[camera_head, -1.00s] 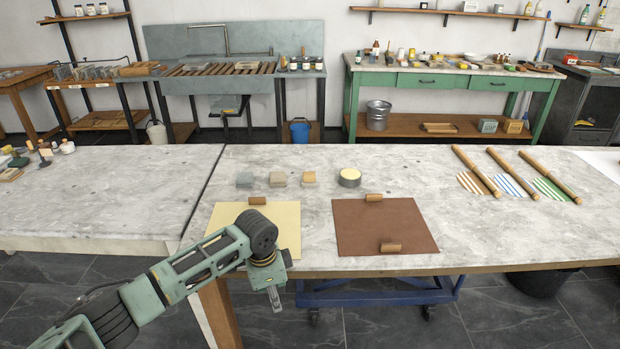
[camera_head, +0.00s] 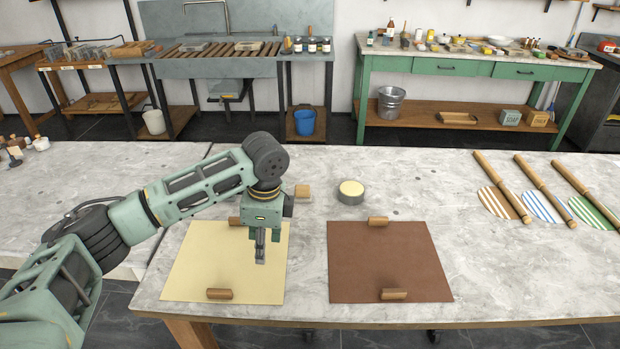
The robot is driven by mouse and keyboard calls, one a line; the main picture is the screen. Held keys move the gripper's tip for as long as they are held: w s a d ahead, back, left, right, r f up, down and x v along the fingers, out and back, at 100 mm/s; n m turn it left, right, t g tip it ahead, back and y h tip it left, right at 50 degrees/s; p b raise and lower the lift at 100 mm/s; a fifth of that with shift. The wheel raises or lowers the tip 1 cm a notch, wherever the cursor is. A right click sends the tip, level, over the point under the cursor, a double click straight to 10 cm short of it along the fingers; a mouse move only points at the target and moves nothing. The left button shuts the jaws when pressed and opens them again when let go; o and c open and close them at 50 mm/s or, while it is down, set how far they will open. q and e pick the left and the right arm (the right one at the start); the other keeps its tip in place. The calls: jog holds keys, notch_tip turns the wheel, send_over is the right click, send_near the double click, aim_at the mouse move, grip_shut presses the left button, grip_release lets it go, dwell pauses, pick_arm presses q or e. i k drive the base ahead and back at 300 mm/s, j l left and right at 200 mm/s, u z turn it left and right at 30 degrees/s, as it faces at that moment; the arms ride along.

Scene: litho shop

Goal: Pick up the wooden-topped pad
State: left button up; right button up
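A small block with a tan, wood-like top (camera_head: 303,192), which looks like the wooden-topped pad, sits on the stone worktable just right of my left wrist. Two other small blocks from the earlier frame are hidden behind my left arm now. My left gripper (camera_head: 260,251) points down above the pale yellow sheet (camera_head: 195,262), nearer the table's front than the block and to its left. It looks empty. Its fingers are seen nearly in line, so the gap is unclear. My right gripper is out of view.
A round tin with a cream top (camera_head: 351,191) stands right of the block. A brown sheet (camera_head: 385,265) with wooden bars (camera_head: 394,295) lies in front. The tabletop between is clear.

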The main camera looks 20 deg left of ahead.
aim_at(302, 194)
jog(key=i, duration=1)
